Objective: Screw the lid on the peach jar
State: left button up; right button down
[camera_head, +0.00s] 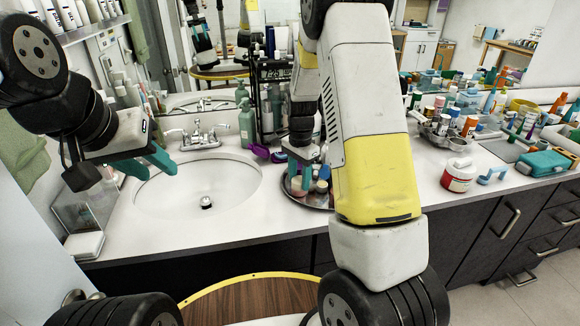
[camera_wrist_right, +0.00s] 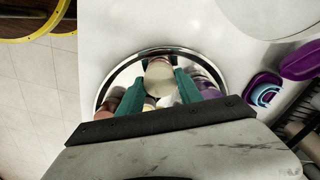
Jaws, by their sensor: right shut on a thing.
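My right gripper (camera_head: 305,178) reaches down over the round metal tray (camera_head: 321,206) right of the sink. In the right wrist view its teal fingers (camera_wrist_right: 158,92) are shut on a pale beige round-topped thing (camera_wrist_right: 159,70). I cannot tell whether this is the peach jar or its lid. A pinkish-brown jar (camera_wrist_right: 126,95) and a jar with a purple body (camera_wrist_right: 207,88) stand beside the fingers on the tray. In the head view a small peach-toned jar (camera_head: 321,187) shows by the right fingers. My left gripper (camera_head: 147,163) is open and empty over the sink's left rim.
The white sink (camera_head: 235,190) is empty. A red-and-white tub (camera_head: 459,174) and a turquoise clip-like piece (camera_head: 491,175) stand right of my right arm. Purple items (camera_wrist_right: 300,62) lie beside the tray. Bottles and tools crowd the back right. The counter's front strip is clear.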

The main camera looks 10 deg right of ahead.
jog(key=m, duration=0.4)
jog(key=shift+m, duration=0.3)
jog(key=m, duration=0.4)
jog(key=shift+m, duration=0.3)
jog(key=shift+f, duration=0.1)
jog(key=m, duration=0.4)
jog(key=shift+m, duration=0.3)
